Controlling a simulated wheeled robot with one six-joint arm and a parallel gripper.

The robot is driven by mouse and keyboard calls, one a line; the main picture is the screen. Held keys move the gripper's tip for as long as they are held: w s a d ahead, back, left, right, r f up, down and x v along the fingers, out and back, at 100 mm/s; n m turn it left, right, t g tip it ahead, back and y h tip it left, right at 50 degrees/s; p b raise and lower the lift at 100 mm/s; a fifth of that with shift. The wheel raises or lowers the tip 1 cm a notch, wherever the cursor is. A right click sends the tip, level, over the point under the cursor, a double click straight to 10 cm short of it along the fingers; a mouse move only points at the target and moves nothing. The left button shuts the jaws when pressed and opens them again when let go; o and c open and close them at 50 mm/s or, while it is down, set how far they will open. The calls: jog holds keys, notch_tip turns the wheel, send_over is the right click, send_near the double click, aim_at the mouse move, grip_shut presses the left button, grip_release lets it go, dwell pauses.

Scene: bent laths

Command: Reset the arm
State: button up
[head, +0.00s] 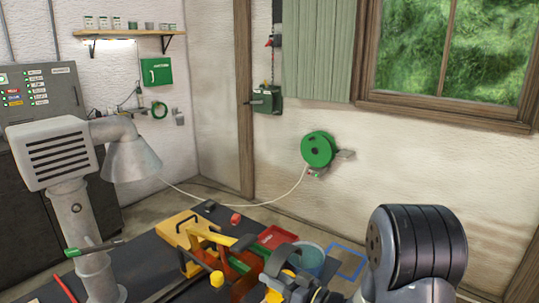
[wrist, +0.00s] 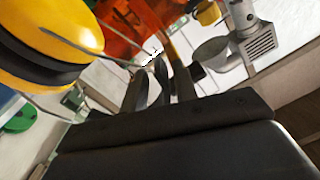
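My arm fills the lower right of the head view, with a large dark ribbed joint in front. My gripper shows in the wrist view (wrist: 156,82) as dark narrow fingers close together at the picture's middle. Whether a gap stands between their tips is unclear, and nothing is plainly held. A large yellow rounded part with a black band (wrist: 55,40) is close at the left of that view. An orange-red piece (wrist: 128,25) lies beyond the fingers. In the head view the gripper end is hard to pick out among the dark and yellow parts at the bottom.
The bench holds a yellow, orange and green fixture (head: 215,250), a red tray (head: 277,237) and a blue-grey bucket (head: 310,259). A grey lamp-like steamer (head: 60,150) stands at the left. A green hose reel (head: 318,149) hangs on the wall, its pale line running left.

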jog(key=x, duration=0.3)
jog(key=shift+s+a+r, duration=0.1)
jog(key=shift+a, duration=0.05)
jog(key=shift+r+p, duration=0.4)
jog(key=shift+r, duration=0.25)
